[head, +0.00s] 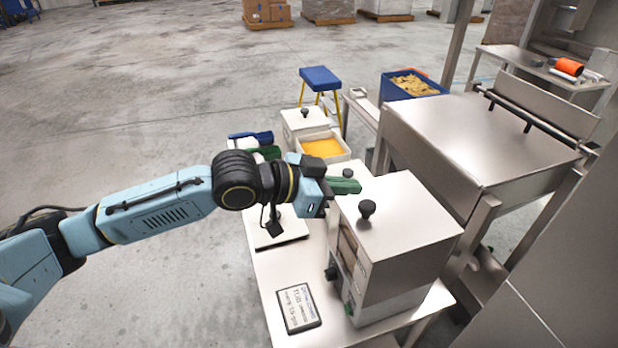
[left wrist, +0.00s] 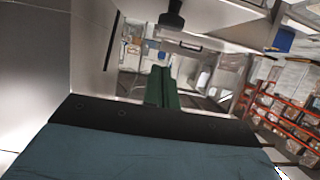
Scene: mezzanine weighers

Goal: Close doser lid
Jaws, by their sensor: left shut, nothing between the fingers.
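The doser is a steel box (head: 408,268) on the bench, with a window in its left face. Its lid (head: 415,222) is a pale metal top with a black knob (head: 366,208); it looks roughly level, but I cannot tell whether it is fully seated. My left gripper (head: 345,186) is shut and empty, its green fingers by the far left corner of the lid. Whether they touch it is unclear. In the left wrist view the shut green fingers (left wrist: 162,88) point ahead, with a black knob (left wrist: 172,15) above them. My right gripper is not in view.
A label plate (head: 298,307) lies on the white bench (head: 268,275) before the doser. Behind are a tub of orange material (head: 322,148), a white lidded box (head: 305,122) and a blue stool (head: 320,78). A large steel table (head: 480,130) stands to the right. Open floor lies left.

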